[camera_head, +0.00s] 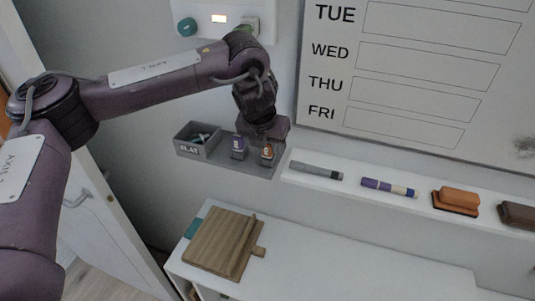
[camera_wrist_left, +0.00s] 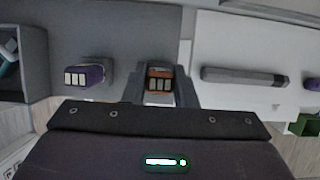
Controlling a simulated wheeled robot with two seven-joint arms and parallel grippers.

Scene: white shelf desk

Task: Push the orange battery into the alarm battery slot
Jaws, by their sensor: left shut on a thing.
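The orange battery (camera_head: 267,152) stands upright on the small grey shelf (camera_head: 222,159), and my left gripper (camera_head: 266,147) reaches down to it from above. In the left wrist view, the orange battery (camera_wrist_left: 159,82) sits between the two fingers of my left gripper (camera_wrist_left: 161,88), which is shut on it. A white alarm panel (camera_head: 205,29) hangs on the wall at the top, with a teal round knob (camera_head: 187,27) and a lit display (camera_head: 219,19). My arm partly covers its right side, and I cannot make out the battery slot clearly. My right gripper is out of view.
A purple battery (camera_head: 239,147) stands just left, also in the left wrist view (camera_wrist_left: 85,76). A grey bin (camera_head: 197,149) is farther left. A white ledge (camera_head: 345,187) holds markers and erasers. A wooden board (camera_head: 215,243) lies on the desk below.

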